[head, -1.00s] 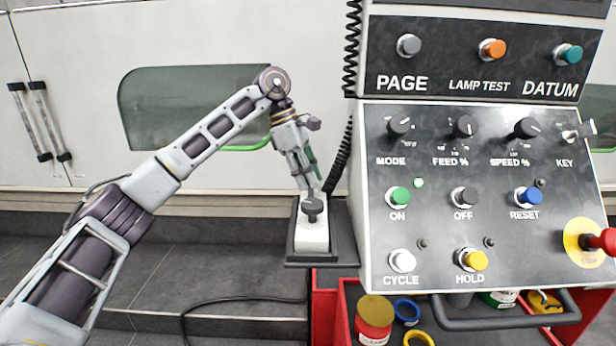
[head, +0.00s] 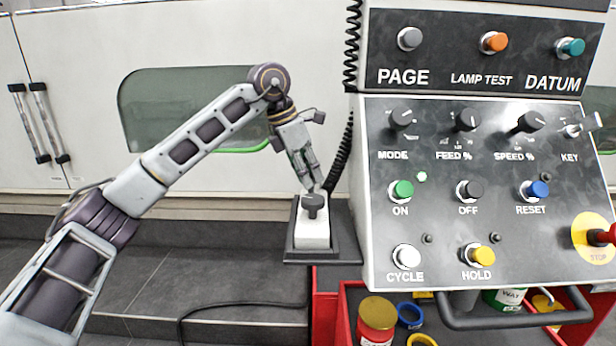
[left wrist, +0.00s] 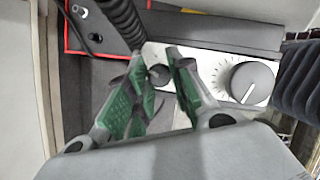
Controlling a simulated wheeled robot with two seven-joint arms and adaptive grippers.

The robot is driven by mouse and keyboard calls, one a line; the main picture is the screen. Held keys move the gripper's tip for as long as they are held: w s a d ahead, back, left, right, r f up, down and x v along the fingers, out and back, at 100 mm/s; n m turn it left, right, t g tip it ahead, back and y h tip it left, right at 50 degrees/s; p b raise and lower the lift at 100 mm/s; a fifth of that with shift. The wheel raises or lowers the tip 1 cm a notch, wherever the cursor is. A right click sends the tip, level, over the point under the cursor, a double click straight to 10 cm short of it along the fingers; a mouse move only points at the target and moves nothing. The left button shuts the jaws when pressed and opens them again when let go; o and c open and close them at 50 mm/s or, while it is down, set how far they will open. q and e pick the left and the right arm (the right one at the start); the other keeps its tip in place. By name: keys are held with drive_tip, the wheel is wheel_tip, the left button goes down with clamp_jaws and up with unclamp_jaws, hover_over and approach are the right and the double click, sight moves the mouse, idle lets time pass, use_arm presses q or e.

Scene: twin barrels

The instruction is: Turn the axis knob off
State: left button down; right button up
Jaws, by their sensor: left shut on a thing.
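My left gripper (left wrist: 162,76) points down over a white hand-held box (head: 312,236) seated in a dark holder left of the control panel. In the left wrist view, its green-padded fingers are shut on a small dark knob (left wrist: 158,73) on the box, apparently the axis knob; no label is readable. In the head view, the dial (head: 314,203) stands in front of my left gripper (head: 315,187) and the small knob is hidden. My right gripper is out of view.
The control panel (head: 480,260) with several buttons and knobs stands close to the right of the box. A coiled black cord (head: 343,150) hangs just behind my left gripper. A red cart (head: 325,320) with cans is below. The floor at left is open.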

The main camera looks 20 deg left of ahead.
use_arm(q)
drive_tip(key=shift+s+d+n+t+y+b, duration=0.1)
drive_tip(key=shift+n+t+y+b, duration=0.2)
drive_tip(key=shift+n, duration=0.75)
drive_tip(key=shift+d+n+t+y+b, duration=0.1)
drive_tip(key=shift+n+t+y+b, duration=0.2)
drive_tip(key=shift+n, duration=0.75)
drive_tip(key=c, duration=1.3)
unclamp_jaws()
drive_tip(key=shift+o, duration=0.2)
drive_tip(key=v, duration=1.2)
